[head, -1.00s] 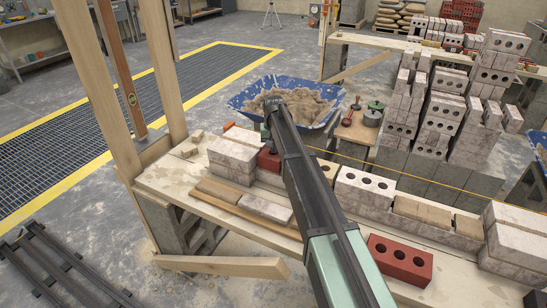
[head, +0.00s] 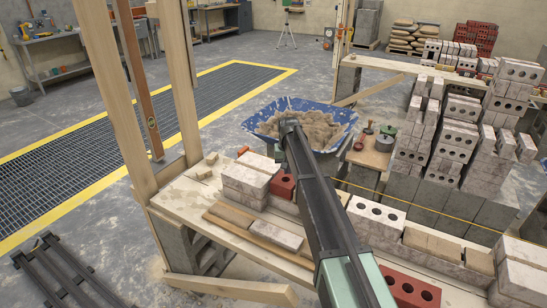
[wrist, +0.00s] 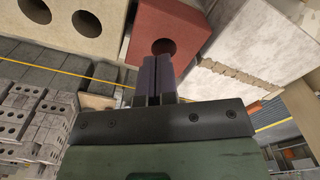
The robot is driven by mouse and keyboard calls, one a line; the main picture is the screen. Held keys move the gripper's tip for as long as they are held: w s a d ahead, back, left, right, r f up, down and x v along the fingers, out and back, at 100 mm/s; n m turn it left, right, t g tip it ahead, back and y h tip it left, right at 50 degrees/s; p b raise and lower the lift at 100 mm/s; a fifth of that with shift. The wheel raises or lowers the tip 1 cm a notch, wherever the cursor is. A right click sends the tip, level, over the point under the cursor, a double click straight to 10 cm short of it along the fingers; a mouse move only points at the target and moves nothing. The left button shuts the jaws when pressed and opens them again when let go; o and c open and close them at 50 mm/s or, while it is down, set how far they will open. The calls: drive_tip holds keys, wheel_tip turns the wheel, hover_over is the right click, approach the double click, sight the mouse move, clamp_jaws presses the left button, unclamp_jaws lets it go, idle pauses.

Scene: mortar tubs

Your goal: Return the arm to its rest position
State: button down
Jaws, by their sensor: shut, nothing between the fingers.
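My gripper (wrist: 155,78) shows in the wrist view with its two dark fingers together and nothing between them. The fingertips point at a red brick (wrist: 150,20) and overlap the lower part of its dark hole in the picture. I cannot tell whether they touch it. In the head view my arm reaches from the bottom right up over the plank bench, and its far end hides the fingers. The red brick (head: 284,187) shows just left of the arm there, beside stacked pale bricks (head: 246,181).
A pale holed brick (head: 376,211) stands right of my arm, and another red brick (head: 410,288) lies near the front. Timber uprights (head: 185,75) rise at the bench's left end. A blue tub of mortar (head: 340,113) stands behind. A yellow line (head: 450,215) runs across the bricks.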

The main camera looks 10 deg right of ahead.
drive_tip(key=s+r+p, duration=0.2)
drive_tip(key=s, duration=1)
drive_tip(key=s+r+p, duration=0.3)
drive_tip(key=s, duration=1)
drive_tip(key=s+r+n+p, duration=0.1)
drive_tip(key=s+r+p, duration=0.2)
drive_tip(key=s, duration=1)
drive_tip(key=shift+r, duration=0.1)
